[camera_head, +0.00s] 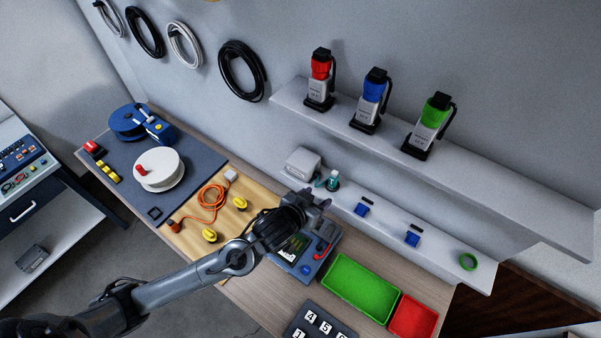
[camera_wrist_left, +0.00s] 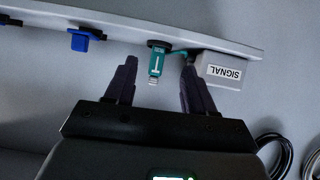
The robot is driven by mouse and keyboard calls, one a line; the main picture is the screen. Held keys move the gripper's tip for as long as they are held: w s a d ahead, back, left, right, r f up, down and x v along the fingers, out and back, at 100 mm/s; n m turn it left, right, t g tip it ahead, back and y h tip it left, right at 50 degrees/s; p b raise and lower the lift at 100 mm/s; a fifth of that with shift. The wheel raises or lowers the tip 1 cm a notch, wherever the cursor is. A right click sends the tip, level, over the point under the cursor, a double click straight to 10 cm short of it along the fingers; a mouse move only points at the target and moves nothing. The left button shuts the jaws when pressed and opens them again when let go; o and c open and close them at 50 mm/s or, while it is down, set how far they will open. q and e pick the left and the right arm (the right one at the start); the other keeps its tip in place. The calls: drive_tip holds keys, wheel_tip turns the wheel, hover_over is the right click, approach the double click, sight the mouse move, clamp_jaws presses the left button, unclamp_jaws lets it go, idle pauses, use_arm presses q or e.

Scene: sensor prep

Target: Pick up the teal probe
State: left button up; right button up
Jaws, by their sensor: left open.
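The teal probe (camera_head: 333,181) stands on the low ledge at the wall, beside a grey box, in the head view. In the left wrist view the teal probe (camera_wrist_left: 155,62) shows a teal body with a pale tip, and a teal cable runs from it to the box marked SIGNAL (camera_wrist_left: 223,70). My left gripper (camera_head: 318,200) is open and empty, just in front of the probe. In the left wrist view its fingers (camera_wrist_left: 155,82) are spread, with the probe in the gap between them, apart from both. My right gripper is in neither view.
Below stand a blue instrument, a green tray (camera_head: 360,288) and a red tray (camera_head: 412,318).

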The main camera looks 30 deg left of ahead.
sight(332, 179)
use_arm(q)
drive_tip(key=shift+t, duration=0.4)
drive_tip(key=w, duration=0.6)
drive_tip(key=shift+w+d+r, duration=0.1)
drive_tip(key=shift+d+r, duration=0.15)
drive_tip(key=shift+d, duration=0.15)
drive_tip(key=shift+w+f+p, duration=0.25)
drive_tip(key=shift+w+p, duration=0.05)
drive_tip(key=shift+w, duration=0.05)
drive_tip(key=shift+w+f, duration=0.15)
drive_tip(key=shift+w, duration=0.25)
drive_tip(key=p+x, duration=0.1)
drive_tip(key=x, duration=0.2)
drive_tip(key=shift+a, duration=0.15)
drive_tip(key=shift+w+f, duration=0.45)
drive_tip(key=shift+w, duration=0.15)
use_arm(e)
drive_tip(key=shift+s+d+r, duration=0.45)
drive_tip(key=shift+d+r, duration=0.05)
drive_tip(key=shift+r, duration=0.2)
use_arm(q)
clamp_jaws()
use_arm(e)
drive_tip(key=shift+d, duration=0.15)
